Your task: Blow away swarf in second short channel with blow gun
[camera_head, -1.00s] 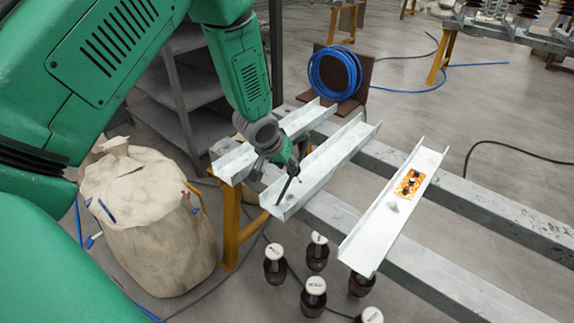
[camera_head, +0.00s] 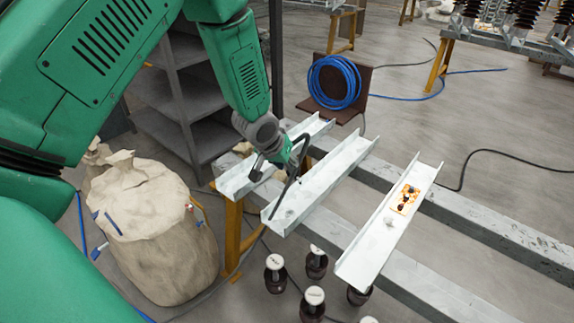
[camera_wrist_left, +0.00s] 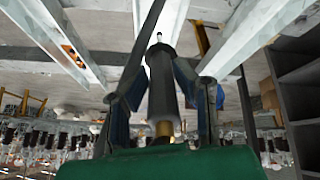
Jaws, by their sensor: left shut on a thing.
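Three pale metal channels lie side by side: a left one (camera_head: 232,184), a middle one (camera_head: 325,178) and a right one (camera_head: 365,256). My left gripper (camera_head: 285,160) is above the left and middle channels, shut on the dark blow gun. The blow gun's barrel (camera_wrist_left: 162,85) shows between the fingers in the left wrist view. Its thin dark nozzle (camera_head: 287,193) slants down to the near end of the middle channel; I cannot tell whether it touches. A small dark speck, perhaps swarf (camera_head: 290,213), lies there. Another small grey patch (camera_head: 389,221) lies in the right channel. My right gripper is not seen.
An orange plate with dark parts (camera_head: 405,198) sits in the right channel. Grey beams (camera_head: 480,226) run beneath the channels. Dark insulators with white tops (camera_head: 275,270) stand on the floor in front. A sack (camera_head: 150,225), shelves (camera_head: 185,95) and a blue hose coil (camera_head: 335,82) stand nearby.

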